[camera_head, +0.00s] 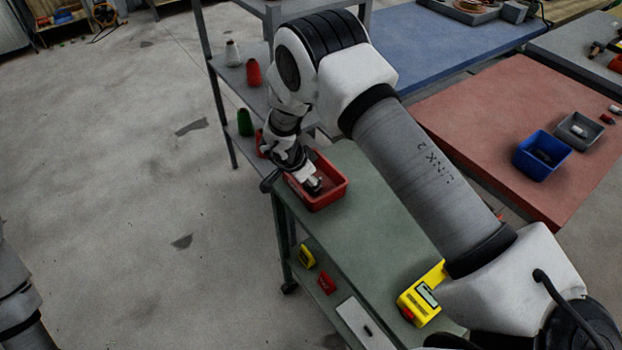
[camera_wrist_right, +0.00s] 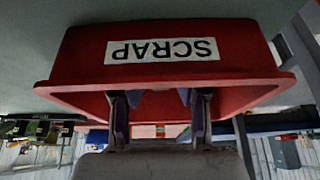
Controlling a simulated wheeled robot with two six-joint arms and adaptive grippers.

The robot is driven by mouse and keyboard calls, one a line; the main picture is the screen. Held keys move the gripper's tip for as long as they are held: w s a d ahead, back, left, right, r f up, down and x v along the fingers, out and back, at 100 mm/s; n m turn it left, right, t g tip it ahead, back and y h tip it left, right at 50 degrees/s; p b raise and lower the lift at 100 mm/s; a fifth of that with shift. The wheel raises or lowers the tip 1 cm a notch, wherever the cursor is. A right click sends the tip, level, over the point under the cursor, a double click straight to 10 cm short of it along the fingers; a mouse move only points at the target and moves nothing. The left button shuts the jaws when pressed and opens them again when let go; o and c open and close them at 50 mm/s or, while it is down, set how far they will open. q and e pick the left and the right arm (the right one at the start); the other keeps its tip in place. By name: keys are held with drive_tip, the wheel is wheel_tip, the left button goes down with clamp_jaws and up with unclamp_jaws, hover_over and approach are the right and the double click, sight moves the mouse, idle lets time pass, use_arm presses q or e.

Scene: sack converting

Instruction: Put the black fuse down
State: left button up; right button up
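My right gripper (camera_head: 313,186) points down into a red bin (camera_head: 331,195) on the green table in the head view. In the right wrist view the red bin (camera_wrist_right: 230,70) carries an upside-down white SCRAP label (camera_wrist_right: 161,50). The fingers of my right gripper (camera_wrist_right: 158,103) stand well apart there, at the bin's rim. Their ends are hidden by the bin wall, and I see nothing held between them. I cannot make out a black fuse at the gripper. My left arm shows only at the head view's left edge; its gripper is outside the picture.
The green table (camera_head: 362,212) has a yellow device (camera_head: 420,299) near its front. A small dark piece lies on a white board (camera_head: 358,322) on the shelf below. A grey rack (camera_head: 212,75) with spools stands behind. A blue bin (camera_head: 541,155) sits on the red table (camera_head: 500,120).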

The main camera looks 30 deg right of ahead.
drive_tip(key=shift+f, duration=0.3)
drive_tip(key=shift+r, duration=0.3)
drive_tip(key=w+v, duration=0.1)
drive_tip(key=v, duration=1.1)
drive_tip(key=shift+s+r, duration=0.35)
drive_tip(key=shift+r, duration=0.1)
